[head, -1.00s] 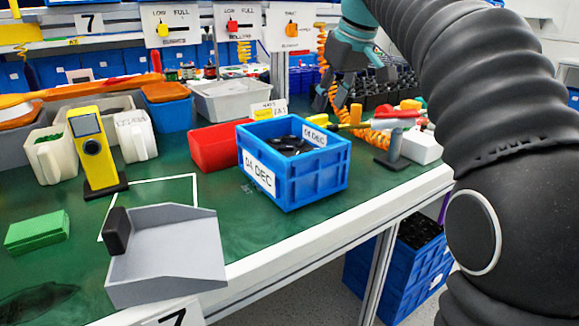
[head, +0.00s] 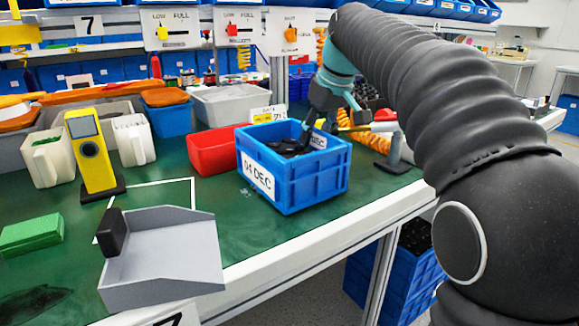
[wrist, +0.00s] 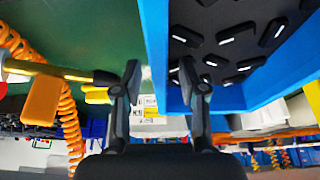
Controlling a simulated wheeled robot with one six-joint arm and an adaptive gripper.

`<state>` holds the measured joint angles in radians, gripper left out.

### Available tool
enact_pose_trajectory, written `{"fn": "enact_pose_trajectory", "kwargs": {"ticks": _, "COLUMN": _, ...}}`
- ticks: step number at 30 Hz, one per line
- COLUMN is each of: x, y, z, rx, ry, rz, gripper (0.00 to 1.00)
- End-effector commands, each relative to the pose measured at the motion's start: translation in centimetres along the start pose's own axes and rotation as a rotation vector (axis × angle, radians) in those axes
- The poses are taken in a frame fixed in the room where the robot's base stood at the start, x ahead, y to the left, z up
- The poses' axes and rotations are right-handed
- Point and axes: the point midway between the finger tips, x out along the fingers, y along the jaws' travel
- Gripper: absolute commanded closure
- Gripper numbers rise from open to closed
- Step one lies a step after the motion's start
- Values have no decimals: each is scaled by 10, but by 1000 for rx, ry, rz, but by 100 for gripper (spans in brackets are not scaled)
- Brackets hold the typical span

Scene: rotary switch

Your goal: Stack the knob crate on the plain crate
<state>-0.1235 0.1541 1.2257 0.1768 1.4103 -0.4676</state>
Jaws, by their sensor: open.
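The knob crate (head: 318,178) is a blue crate with a "04 DEC" label and black knobs inside. It stands upright on the green bench top near the front edge. It also shows in the wrist view (wrist: 156,40), with the knobs to the right of its wall. My gripper (head: 326,124) is open at the crate's back right side. In the wrist view my gripper (wrist: 160,82) has one finger on each side of the crate wall's line. I cannot tell whether the fingers touch it. I cannot tell which container is the plain crate.
A red bin (head: 214,152) sits close left of the knob crate. A grey tray (head: 168,262) lies at the front left, by a yellow device (head: 90,152). A grey post (head: 394,152) stands to the right. Another blue crate (head: 418,275) is below the bench.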

Motion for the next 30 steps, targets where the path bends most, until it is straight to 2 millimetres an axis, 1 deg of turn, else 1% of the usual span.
{"fn": "enact_pose_trajectory", "kwargs": {"ticks": 13, "x": 2, "y": 0, "z": 1, "rx": 0, "ry": -1, "rz": 0, "gripper": 58}}
{"fn": "enact_pose_trajectory", "kwargs": {"ticks": 14, "x": 2, "y": 0, "z": 1, "rx": 0, "ry": -1, "rz": 0, "gripper": 63}}
{"fn": "enact_pose_trajectory", "kwargs": {"ticks": 15, "x": 2, "y": 0, "z": 1, "rx": 0, "ry": -1, "rz": 0, "gripper": 73}}
{"fn": "enact_pose_trajectory", "kwargs": {"ticks": 17, "x": 2, "y": 0, "z": 1, "rx": 0, "ry": -1, "rz": 0, "gripper": 88}}
{"fn": "enact_pose_trajectory", "kwargs": {"ticks": 18, "x": 2, "y": 0, "z": 1, "rx": 0, "ry": -1, "rz": 0, "gripper": 98}}
{"fn": "enact_pose_trajectory", "kwargs": {"ticks": 19, "x": 2, "y": 0, "z": 2, "rx": 0, "ry": -1, "rz": 0, "gripper": 100}}
{"fn": "enact_pose_trajectory", "kwargs": {"ticks": 30, "x": 2, "y": 0, "z": 1, "rx": 0, "ry": -1, "rz": 0, "gripper": 100}}
